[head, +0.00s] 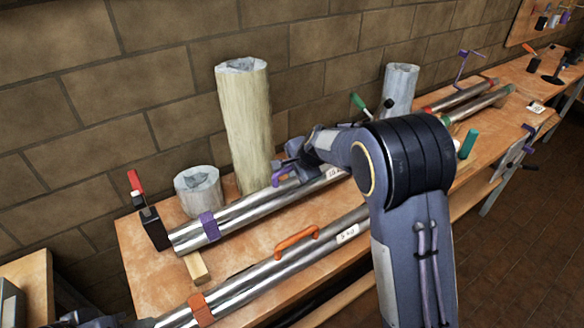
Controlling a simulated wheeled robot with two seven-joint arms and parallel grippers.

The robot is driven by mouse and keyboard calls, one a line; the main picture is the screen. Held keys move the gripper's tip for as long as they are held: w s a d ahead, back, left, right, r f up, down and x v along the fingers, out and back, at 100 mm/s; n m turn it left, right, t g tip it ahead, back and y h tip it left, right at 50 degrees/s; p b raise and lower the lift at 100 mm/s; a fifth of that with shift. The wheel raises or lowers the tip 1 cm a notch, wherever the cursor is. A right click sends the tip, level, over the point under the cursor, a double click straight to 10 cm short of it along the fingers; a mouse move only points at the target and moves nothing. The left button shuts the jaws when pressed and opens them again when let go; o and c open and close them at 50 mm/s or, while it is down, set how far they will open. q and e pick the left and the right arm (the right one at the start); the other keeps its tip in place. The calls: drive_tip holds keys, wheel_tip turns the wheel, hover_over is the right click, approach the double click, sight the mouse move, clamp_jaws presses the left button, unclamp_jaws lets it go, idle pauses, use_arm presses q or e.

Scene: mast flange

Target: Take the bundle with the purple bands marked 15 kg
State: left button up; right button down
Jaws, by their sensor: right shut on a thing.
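The bundle with purple bands (245,211) is a set of long shiny metal tubes lying on the bench near the wall. A purple band (209,225) wraps it near its left end. A white label (333,173) on it is partly hidden by my arm; I can read only its start. My right gripper (287,170) is shut on the purple handle on top of the bundle. My right arm hides the bundle's right part. A dark part at the bottom left edge (88,319) seems to be my left gripper; its jaws do not show clearly.
A parallel tube bundle with orange bands (265,276), marked 5 kg, lies in front. A red-handled clamp (150,218) is at the left end. A wooden block (196,267) lies between bundles.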

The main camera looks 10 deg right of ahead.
drive_tip(key=shift+w+r, duration=0.1)
drive_tip(key=shift+r, duration=0.25)
drive_tip(key=shift+r+p, duration=3.4)
drive_tip(key=shift+r, duration=0.05)
